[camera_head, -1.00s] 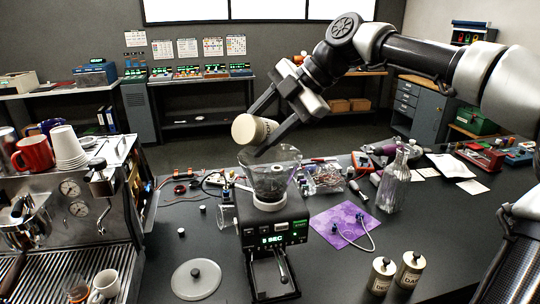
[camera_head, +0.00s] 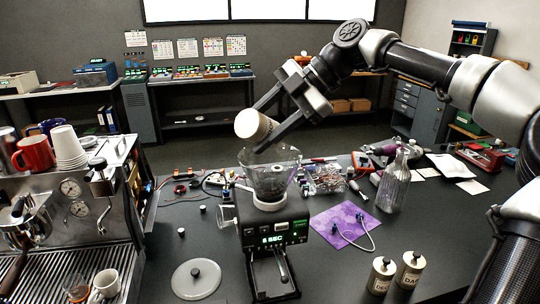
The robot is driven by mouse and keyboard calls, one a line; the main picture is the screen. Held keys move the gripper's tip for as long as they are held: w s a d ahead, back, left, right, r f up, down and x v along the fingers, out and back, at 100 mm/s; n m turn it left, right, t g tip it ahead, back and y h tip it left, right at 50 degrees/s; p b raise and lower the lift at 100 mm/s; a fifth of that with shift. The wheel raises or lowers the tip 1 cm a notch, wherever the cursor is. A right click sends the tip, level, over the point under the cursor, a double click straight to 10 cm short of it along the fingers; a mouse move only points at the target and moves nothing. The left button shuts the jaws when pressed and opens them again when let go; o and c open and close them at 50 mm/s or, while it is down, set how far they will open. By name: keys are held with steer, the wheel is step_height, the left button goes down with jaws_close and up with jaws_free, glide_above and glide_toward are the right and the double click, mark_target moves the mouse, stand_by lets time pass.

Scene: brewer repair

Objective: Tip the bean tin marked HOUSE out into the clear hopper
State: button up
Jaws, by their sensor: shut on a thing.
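My gripper (camera_head: 268,122) is shut on a cream tin (camera_head: 263,128) and holds it above the clear hopper (camera_head: 270,172). The tin is tipped on its side, its pale round end facing left and toward me. Its label is too small and partly covered to read. I cannot see anything falling from it. The clear hopper is a flared bowl on top of the black grinder (camera_head: 272,232). Some dark matter shows low in the hopper. The tin is apart from the hopper, just above its rim.
Two more tins, one marked DEC (camera_head: 381,277) and one DAR (camera_head: 409,270), stand at front right. A grey lid (camera_head: 200,279) lies left of the grinder. A glass bottle (camera_head: 394,183) stands right of a purple cloth (camera_head: 344,224). The espresso machine (camera_head: 70,215) fills the left.

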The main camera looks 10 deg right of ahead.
steer(key=shift+w+d, duration=0.1)
stand_by(0.4)
stand_by(0.8)
